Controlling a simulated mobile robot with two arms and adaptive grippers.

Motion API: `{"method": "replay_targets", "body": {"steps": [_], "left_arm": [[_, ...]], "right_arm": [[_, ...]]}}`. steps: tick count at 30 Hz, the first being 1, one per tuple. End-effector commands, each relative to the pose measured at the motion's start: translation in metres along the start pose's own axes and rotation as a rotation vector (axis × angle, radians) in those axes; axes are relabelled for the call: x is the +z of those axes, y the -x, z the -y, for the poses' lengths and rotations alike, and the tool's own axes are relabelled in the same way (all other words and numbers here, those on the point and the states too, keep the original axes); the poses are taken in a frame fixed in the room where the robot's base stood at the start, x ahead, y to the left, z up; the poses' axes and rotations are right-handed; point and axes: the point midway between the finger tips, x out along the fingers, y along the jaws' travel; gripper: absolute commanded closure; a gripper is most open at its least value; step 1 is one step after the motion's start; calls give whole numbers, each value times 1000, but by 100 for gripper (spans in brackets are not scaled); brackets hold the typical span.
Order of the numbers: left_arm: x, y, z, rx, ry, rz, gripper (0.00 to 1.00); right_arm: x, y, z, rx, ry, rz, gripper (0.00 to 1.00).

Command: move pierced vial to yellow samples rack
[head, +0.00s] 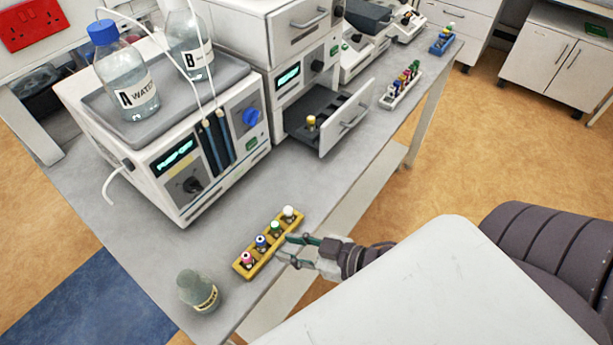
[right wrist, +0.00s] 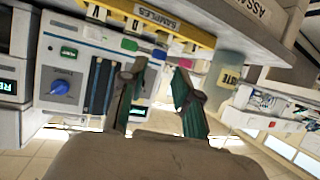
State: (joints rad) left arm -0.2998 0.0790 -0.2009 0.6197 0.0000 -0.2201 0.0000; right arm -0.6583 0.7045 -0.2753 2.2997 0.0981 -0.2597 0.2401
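The yellow samples rack (head: 246,270) lies near the bench's front edge. It holds several vials: a pink-capped vial (head: 247,258), a blue-capped one (head: 261,242), a green-capped one (head: 275,229) and a white-capped one (head: 289,213). A yellow-capped vial (head: 311,122) stands in the open dark drawer (head: 296,105). I cannot tell which cap is pierced. My right gripper (head: 284,249) is beside the rack, on its right side. Its fingers are apart in the right wrist view (right wrist: 160,68), with no vial clearly held and the rack (right wrist: 150,20) beyond. My left gripper is not in view.
The instrument (head: 175,150) with water bottles (head: 128,80) is behind. The drawer front (head: 348,118) juts over the bench. A white rack of vials (head: 401,88) and a blue rack (head: 442,40) stand farther right.

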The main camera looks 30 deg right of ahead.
Motion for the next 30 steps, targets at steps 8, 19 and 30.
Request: {"method": "replay_targets", "body": {"steps": [8, 19, 30], "left_arm": [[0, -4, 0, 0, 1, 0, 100], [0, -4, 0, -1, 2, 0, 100], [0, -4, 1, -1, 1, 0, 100]], "right_arm": [[0, 33, 0, -1, -1, 0, 68], [2, 37, -2, 4, 0, 3, 68], [236, 9, -91, 284, -67, 375, 68]]}}
